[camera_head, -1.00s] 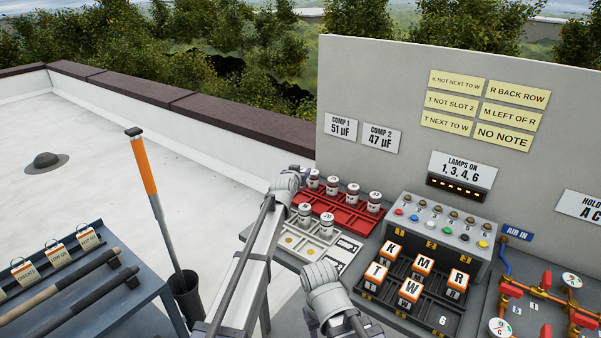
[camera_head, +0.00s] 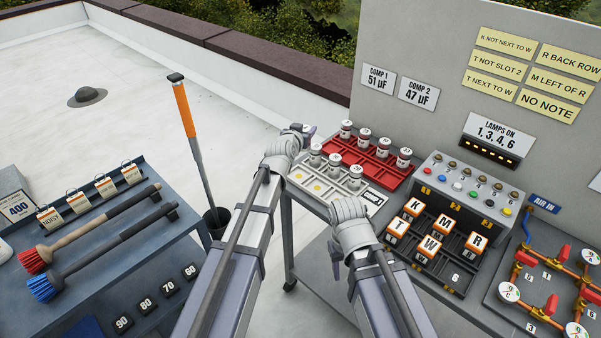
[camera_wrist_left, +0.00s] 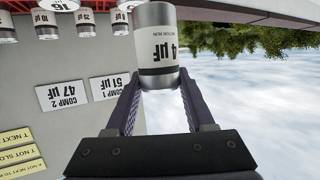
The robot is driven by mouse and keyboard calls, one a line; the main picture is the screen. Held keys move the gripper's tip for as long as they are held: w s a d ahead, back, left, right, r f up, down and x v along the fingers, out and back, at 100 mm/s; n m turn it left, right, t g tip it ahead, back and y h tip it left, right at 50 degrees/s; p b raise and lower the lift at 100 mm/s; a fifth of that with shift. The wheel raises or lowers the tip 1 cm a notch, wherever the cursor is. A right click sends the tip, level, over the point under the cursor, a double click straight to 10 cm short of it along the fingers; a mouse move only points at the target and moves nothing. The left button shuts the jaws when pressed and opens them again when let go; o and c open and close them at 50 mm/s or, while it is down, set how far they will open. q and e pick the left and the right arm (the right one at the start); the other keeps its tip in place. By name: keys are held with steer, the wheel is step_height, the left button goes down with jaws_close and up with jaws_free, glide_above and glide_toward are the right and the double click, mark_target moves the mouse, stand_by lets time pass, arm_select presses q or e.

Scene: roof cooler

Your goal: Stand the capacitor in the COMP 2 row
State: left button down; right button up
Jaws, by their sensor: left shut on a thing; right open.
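In the left wrist view, my left gripper (camera_wrist_left: 158,100) is shut on a silver capacitor (camera_wrist_left: 156,22) with a white label ending in µF; its full number is unclear. In the head view, my left gripper (camera_head: 306,131) is beside the left end of the red tray (camera_head: 378,172), and its capacitor cannot be made out. Several white-labelled capacitors (camera_head: 383,147) stand in the red tray. Three more (camera_head: 335,163) stand in the pale tray (camera_head: 318,188) in front. Wall signs read COMP 1, 51 µF (camera_head: 378,78) and COMP 2, 47 µF (camera_head: 418,92). My right gripper (camera_head: 335,268) is open, low before the bench.
Right of the trays are a lamp box (camera_head: 468,190) with coloured buttons and a dark rack (camera_head: 440,277) of lettered blocks. Pipes with red valves (camera_head: 549,304) stand far right. A blue-grey bench (camera_head: 150,270) with brushes stands left.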

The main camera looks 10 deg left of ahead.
arm_select(q)
steer(key=s+f+b, duration=0.1)
steer(key=f+b, duration=0.2)
steer(key=s+a+f+b, duration=0.1)
steer(key=f+b, duration=0.2)
steer(key=s+f+b, duration=0.1)
steer(key=f+b, duration=0.3)
steer(key=shift+a+f, duration=0.1)
steer(key=shift+a, duration=0.2)
stand_by(0.4)
steer(key=c, duration=0.7)
jaws_free()
steer(key=shift+f, duration=0.1)
steer(key=o, duration=0.4)
steer(key=shift+o, duration=0.2)
steer(key=shift+r, duration=0.2)
